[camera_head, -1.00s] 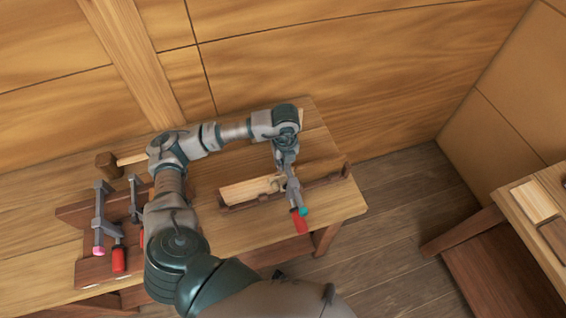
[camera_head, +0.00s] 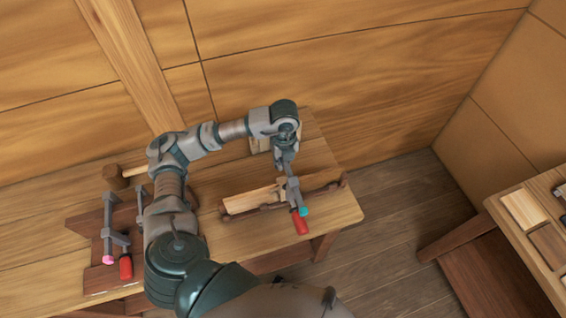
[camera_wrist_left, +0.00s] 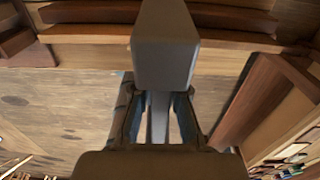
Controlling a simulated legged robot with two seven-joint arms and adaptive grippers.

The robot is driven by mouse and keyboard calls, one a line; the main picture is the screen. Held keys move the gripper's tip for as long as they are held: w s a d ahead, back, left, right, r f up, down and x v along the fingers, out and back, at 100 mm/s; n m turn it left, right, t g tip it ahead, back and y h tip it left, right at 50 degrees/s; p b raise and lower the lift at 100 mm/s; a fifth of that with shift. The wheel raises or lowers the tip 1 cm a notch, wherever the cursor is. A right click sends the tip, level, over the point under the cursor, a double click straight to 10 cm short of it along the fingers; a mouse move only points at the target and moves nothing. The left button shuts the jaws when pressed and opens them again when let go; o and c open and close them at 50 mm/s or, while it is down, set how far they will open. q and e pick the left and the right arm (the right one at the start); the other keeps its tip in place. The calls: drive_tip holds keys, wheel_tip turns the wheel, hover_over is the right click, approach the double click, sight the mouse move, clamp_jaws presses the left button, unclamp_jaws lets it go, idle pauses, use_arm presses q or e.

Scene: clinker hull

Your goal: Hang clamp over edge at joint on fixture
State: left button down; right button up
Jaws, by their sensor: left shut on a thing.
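My left gripper (camera_head: 287,160) is shut on a grey bar clamp (camera_head: 293,192) with a red handle and a teal tip. The clamp hangs down at the fixture (camera_head: 325,191), a dark wooden piece with light planks (camera_head: 252,200) on the bench. Its handle reaches past the fixture's front side. I cannot tell whether the clamp touches the fixture. In the left wrist view the grey clamp body (camera_wrist_left: 166,45) fills the middle, between the gripper fingers (camera_wrist_left: 160,120). My right gripper is not in view.
More clamps, one with a pink tip (camera_head: 108,235), stand on a dark wooden rack (camera_head: 85,222) at the bench's left. A wooden mallet (camera_head: 115,177) lies behind them. A second table (camera_head: 540,240) with wooden blocks stands at the right. Bare bench (camera_head: 340,210) shows at the right end.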

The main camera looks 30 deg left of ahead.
use_arm(q)
drive_tip(key=shift+a+r+p, duration=0.15)
drive_tip(key=shift+r+p, duration=1.3)
drive_tip(key=shift+r, duration=1.05)
